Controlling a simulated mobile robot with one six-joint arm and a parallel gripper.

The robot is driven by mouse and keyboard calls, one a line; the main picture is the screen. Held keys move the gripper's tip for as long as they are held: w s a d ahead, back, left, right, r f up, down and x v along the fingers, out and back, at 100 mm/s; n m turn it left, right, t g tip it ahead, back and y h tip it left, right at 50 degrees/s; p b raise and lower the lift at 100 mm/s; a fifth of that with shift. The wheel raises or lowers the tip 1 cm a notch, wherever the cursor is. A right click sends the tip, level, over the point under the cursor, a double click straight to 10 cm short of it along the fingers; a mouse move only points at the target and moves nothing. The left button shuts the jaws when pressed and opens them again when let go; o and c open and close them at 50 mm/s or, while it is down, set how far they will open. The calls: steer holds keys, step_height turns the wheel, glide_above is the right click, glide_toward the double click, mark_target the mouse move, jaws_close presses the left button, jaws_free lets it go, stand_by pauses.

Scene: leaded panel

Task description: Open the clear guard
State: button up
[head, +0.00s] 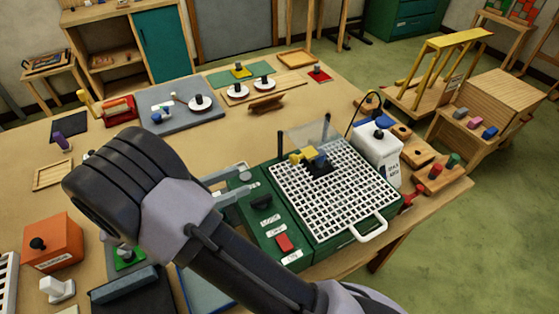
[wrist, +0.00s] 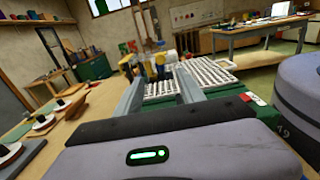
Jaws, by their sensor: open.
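The clear guard (head: 308,136) is a see-through pane standing between two dark posts over the far left part of a green machine (head: 262,222) with a white grid top (head: 335,190). In the wrist view, the two fingers (wrist: 160,72) point toward the grid and the yellow part; I cannot make out the pane there.
On the machine's front are a black knob (head: 261,202) and a red switch (head: 284,241). A white handle (head: 370,230) sticks out at the near right. An orange box (head: 52,242) stands at left. The table middle is fairly clear.

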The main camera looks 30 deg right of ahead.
mark_target(291, 160)
steer(key=d+b, duration=0.2)
steer(key=d, duration=0.5)
steer(key=d+b, duration=0.2)
steer(key=d, duration=0.4)
steer(key=shift+w+d, duration=0.2)
steer(key=shift+d, duration=0.2)
steer(key=shift+c, duration=0.3)
jaws_close()
